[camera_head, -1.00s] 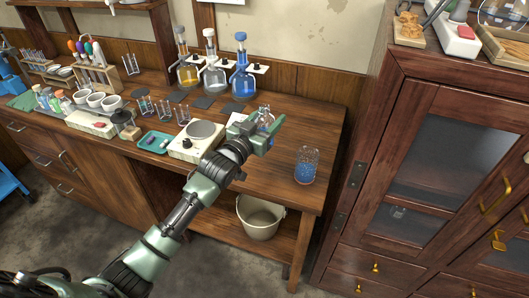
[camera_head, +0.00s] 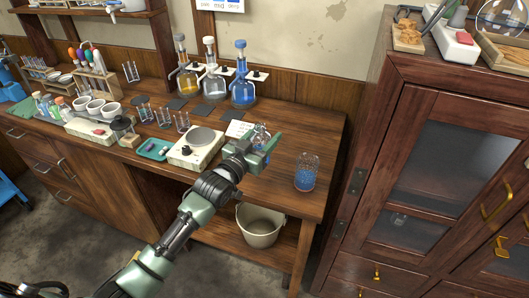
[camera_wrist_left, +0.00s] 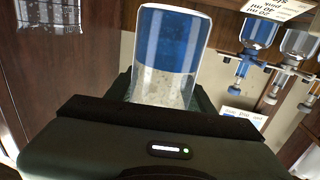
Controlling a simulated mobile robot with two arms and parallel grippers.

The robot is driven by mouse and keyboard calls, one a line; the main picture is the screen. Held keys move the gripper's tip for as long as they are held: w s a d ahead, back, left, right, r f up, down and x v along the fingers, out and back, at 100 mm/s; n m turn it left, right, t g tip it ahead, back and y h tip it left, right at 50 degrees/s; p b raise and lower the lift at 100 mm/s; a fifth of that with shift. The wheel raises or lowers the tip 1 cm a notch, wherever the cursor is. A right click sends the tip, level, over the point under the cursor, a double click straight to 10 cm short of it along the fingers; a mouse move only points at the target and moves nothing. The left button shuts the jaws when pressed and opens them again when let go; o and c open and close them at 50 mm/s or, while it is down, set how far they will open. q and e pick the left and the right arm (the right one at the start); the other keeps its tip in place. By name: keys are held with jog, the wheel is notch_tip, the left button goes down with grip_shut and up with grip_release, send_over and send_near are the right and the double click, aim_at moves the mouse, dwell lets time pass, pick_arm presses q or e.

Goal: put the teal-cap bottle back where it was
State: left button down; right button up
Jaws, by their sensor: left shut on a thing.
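My left gripper (camera_head: 263,146) is shut on a clear glass vessel (camera_head: 260,132) above the bench, right of the balance. The left wrist view shows this vessel (camera_wrist_left: 168,50) between the jaws, with blue contents at the end away from the gripper. No cap on it shows; its near end is hidden by the gripper. I cannot tell a teal cap anywhere for certain. Whether the vessel touches the bench is unclear. My right gripper is not in view.
A glass beaker with blue contents (camera_head: 306,173) stands right of my gripper. The balance (camera_head: 197,146), teal tray (camera_head: 154,149) and small capped bottles (camera_head: 50,104) are left. The bench's front right is mostly clear.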

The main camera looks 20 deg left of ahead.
pick_arm(q)
jog(key=shift+f, duration=3.2)
jog(key=shift+f, duration=0.1)
jog(key=c, duration=0.6)
grip_release()
jog(key=shift+f, duration=0.1)
jog(key=shift+o, duration=0.2)
jog(key=shift+r, duration=0.25)
jog(key=b+v, duration=0.1)
jog(key=v, duration=0.9)
jog(key=shift+s+a+f, duration=0.1)
jog(key=shift+s+f, duration=0.1)
jog(key=shift+s, duration=0.1)
jog(key=shift+s+a+r, duration=0.1)
jog(key=shift+s+a, duration=0.05)
jog(key=shift+s, duration=0.55)
